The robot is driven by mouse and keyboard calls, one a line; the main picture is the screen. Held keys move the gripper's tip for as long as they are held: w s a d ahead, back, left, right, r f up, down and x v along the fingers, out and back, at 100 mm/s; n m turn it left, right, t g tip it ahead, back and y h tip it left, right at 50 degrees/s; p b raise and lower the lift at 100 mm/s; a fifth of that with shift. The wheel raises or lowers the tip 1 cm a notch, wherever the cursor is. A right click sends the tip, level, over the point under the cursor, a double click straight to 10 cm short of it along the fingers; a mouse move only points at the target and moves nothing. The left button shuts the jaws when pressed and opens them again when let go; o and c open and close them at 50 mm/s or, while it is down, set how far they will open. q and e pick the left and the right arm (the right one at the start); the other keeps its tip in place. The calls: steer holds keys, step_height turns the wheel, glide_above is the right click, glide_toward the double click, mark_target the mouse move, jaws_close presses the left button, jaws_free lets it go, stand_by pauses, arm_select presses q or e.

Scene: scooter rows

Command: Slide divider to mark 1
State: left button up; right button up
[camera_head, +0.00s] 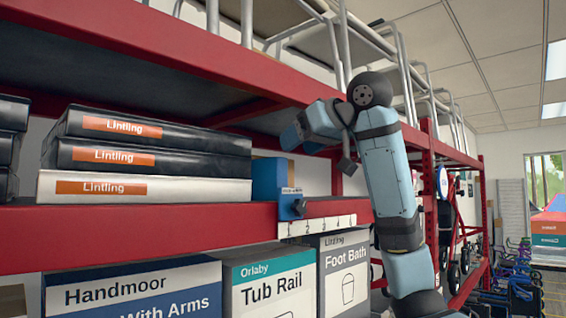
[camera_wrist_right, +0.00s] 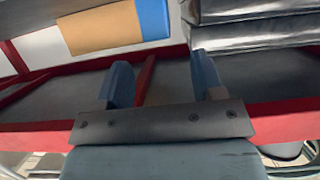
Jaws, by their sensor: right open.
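The blue divider (camera_head: 268,178) stands on the red shelf, just right of the stacked Lintling boxes. A small blue block with a dark knob (camera_head: 293,206) sits at its front, over the left part of a white strip of number marks (camera_head: 318,226). The digits are small, so I cannot tell its exact mark. A blue face, likely the divider (camera_wrist_right: 153,18), shows at the top of the right wrist view. My right gripper (camera_head: 297,138) is above and in front of the divider, apart from it. Its blue fingers (camera_wrist_right: 163,85) are spread and empty. My left gripper is not in view.
Lintling boxes (camera_head: 150,158) fill the shelf left of the divider. A brown carton (camera_wrist_right: 100,27) is beside the blue face. An upper red beam (camera_head: 180,45) runs close to my right gripper. Below stand Handmoor (camera_head: 130,295), Tub Rail (camera_head: 270,285) and Foot Bath (camera_head: 345,270) boxes.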

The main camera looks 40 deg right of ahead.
steer(key=v, duration=0.6)
steer(key=shift+b, duration=0.4)
